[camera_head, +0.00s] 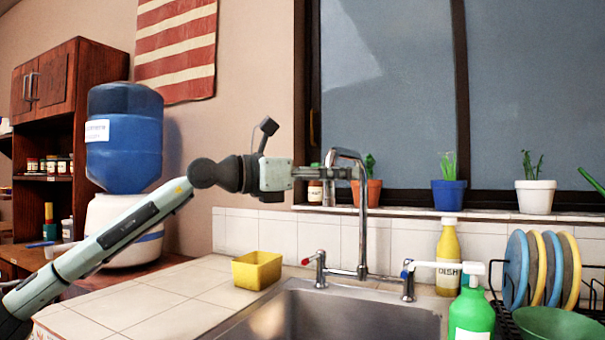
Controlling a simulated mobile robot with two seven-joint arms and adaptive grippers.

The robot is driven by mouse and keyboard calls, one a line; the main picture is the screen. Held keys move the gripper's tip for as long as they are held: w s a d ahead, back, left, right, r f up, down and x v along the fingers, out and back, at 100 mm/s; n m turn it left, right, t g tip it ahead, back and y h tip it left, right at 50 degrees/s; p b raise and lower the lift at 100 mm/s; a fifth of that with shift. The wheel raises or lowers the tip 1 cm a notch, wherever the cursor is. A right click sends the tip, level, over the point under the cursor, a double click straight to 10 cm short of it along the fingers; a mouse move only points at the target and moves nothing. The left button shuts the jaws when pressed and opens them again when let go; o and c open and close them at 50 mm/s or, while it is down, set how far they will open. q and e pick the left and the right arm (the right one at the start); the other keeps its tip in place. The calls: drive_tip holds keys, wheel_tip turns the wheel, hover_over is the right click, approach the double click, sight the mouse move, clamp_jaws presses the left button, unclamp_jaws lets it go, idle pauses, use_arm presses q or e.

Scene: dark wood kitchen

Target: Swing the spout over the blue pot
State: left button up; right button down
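The chrome spout (363,225) rises from the back of the sink and bends at the top. Its bent end points left and toward me, with a short part hanging down at the left. The blue pot (449,195) holds a green plant and stands on the window sill, right of the spout. My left gripper (341,173) reaches in from the left, its fingers level at the upper spout and overlapping it in the picture. I cannot tell whether the fingers touch the spout or how far they are closed. My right gripper is out of view.
An orange pot (366,193) and a white pot (535,197) flank the blue one on the sill. A yellow box (257,270) stands left of the sink (370,318). Yellow (447,258) and green (471,312) bottles and a rack of plates stand at right.

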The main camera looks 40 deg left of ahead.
use_arm(q)
drive_tip(key=shift+s+a+r, duration=0.1)
drive_tip(key=shift+s+a, duration=0.05)
drive_tip(key=shift+s, duration=0.7)
drive_tip(key=v, duration=0.6)
drive_tip(key=shift+a, duration=0.3)
drive_tip(key=shift+c, duration=0.2)
